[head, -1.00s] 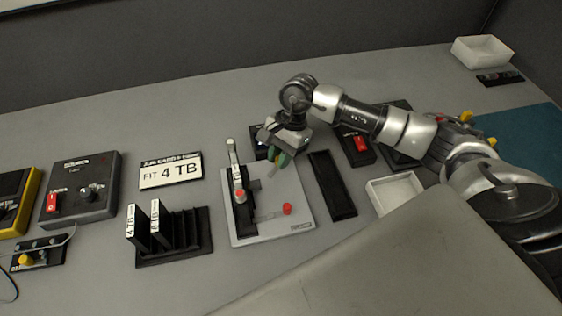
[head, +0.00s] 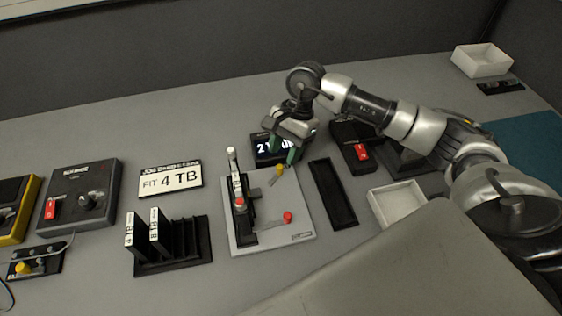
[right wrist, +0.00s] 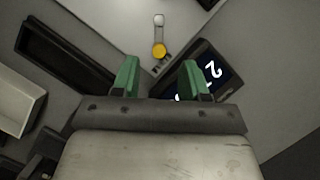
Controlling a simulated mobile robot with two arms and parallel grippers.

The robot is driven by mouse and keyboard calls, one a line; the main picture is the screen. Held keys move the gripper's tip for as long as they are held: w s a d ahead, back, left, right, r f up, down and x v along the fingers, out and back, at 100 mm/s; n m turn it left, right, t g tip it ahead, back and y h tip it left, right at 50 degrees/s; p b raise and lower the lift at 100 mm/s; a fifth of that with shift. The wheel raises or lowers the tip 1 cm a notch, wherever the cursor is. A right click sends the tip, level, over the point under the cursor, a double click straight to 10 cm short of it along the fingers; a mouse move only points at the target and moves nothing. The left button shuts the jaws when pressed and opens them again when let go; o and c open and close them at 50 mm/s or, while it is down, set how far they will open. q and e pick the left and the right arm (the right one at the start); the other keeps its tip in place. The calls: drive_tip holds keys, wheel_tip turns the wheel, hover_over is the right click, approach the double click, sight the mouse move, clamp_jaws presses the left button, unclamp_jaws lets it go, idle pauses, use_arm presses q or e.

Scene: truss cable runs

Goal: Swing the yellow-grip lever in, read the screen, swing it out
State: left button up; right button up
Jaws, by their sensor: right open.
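The yellow-grip lever (head: 278,170) is on the upper right part of the light grey board (head: 296,212). In the right wrist view its yellow knob (right wrist: 158,51) shows ahead of and between my green fingertips. My right gripper (head: 285,152) is open and empty, above and behind the lever, apart from it. The small dark screen (head: 262,146) behind the board is lit with white characters. A "2" starts the text and my gripper covers part of the rest. The screen also shows in the right wrist view (right wrist: 222,72), partly behind a finger. My left gripper is not in view.
A red-knob lever (head: 287,216) and a black fixture with a white-topped upright handle (head: 233,165) are on the same board. A black tray (head: 333,193) and a white bin (head: 373,202) stand to the right. A "FIT 4 TB" sign (head: 170,180) and a cartridge rack (head: 190,255) are left.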

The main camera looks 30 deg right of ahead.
drive_tip(key=s+v, duration=0.1)
drive_tip(key=v, duration=0.5)
drive_tip(key=shift+w+r+b, duration=0.3)
drive_tip(key=shift+w, duration=0.25)
drive_tip(key=shift+s+d+f, duration=0.1)
